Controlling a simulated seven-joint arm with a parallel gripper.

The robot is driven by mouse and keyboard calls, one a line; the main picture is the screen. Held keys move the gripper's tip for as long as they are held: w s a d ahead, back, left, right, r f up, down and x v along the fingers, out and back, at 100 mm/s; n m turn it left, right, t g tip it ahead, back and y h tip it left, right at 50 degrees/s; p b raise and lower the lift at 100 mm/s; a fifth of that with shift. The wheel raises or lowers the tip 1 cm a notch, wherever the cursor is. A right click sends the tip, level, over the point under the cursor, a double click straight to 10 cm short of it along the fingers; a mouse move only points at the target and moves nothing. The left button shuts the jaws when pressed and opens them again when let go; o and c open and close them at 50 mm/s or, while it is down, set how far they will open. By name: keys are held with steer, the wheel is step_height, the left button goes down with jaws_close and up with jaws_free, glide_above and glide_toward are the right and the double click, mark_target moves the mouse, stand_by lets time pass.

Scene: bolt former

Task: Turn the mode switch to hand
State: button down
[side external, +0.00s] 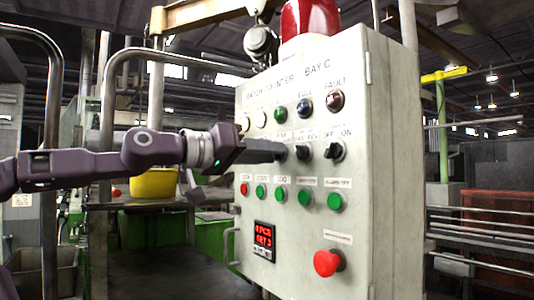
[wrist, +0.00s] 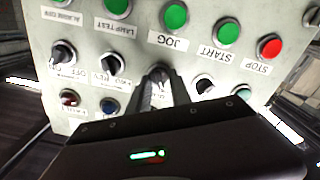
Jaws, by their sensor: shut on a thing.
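The white control panel (side external: 305,225) carries a row of black rotary switches at mid-height. My gripper (side external: 278,151) reaches in from the left, its dark fingers level and touching that row. In the wrist view, where the panel appears upside down, my gripper (wrist: 162,88) has its two fingers on either side of one dark rotary switch (wrist: 159,72), shut on it. Its label is hidden or too small to read, so I cannot tell its mode marking. The switch's pointer direction is mostly hidden by the fingers.
Neighbouring rotary switches (side external: 303,152) and an off/on switch (side external: 334,152) sit close to the right. Green push buttons (side external: 282,194) run below, with a red mushroom button (side external: 327,262) lower right. Indicator lamps (side external: 305,109) sit above. A yellow bucket (side external: 154,182) stands behind my arm.

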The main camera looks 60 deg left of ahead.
steer(key=shift+n, duration=0.4)
steer(key=c, duration=1.2)
jaws_free()
steer(key=s, duration=0.7)
